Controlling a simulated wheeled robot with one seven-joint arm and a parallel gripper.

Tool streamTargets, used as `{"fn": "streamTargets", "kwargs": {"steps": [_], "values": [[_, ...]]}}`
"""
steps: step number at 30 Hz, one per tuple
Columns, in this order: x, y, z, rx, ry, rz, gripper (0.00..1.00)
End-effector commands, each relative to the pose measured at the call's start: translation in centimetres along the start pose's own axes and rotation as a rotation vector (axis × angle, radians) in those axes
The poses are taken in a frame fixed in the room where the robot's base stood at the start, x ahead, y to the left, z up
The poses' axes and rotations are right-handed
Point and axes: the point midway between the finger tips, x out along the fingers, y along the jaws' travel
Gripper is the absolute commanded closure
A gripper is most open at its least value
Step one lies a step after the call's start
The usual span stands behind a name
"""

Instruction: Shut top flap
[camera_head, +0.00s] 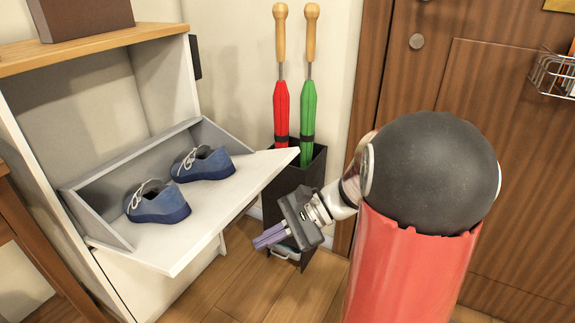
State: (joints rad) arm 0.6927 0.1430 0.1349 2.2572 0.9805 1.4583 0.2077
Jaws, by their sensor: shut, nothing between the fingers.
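The top flap (235,190) of the white shoe cabinet (165,85) hangs open, tilted outward with its inner face up. A pair of blue shoes with white laces sits on it, one shoe (203,163) further back and the other (157,202) nearer. My gripper (258,243) is shut and empty, to the right of the flap and lower in the picture than its right corner. Its fingers point left. A gap of floor shows between the fingers and the flap's edge.
A black umbrella stand (312,165) with a red umbrella (281,110) and a green umbrella (308,115) stands behind my gripper. A brown box (80,15) is on the cabinet's wooden top (95,50). A wooden door (500,75) with a wire basket (555,75) is at right. Wooden floor (235,275) is clear below.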

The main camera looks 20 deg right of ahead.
Motion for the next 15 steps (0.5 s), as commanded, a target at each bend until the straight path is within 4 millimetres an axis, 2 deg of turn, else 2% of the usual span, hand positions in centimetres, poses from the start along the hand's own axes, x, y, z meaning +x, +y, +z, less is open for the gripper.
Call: {"fn": "streamTargets", "kwargs": {"steps": [1, 3, 6, 9, 12, 15], "values": [[-0.8, -0.5, -3.1, 0.096, -0.079, -0.11, 1.0], [-3.4, -2.5, -4.5, 0.199, -0.189, -0.266, 1.0], [-7.5, -4.2, -7.9, 0.317, -0.336, -0.492, 1.0], [-11.7, -4.6, -11.1, 0.392, -0.458, -0.694, 1.0], [-14.9, -4.3, -13.5, 0.431, -0.545, -0.843, 1.0], [-16.9, -3.9, -14.9, 0.447, -0.593, -0.933, 1.0]]}}
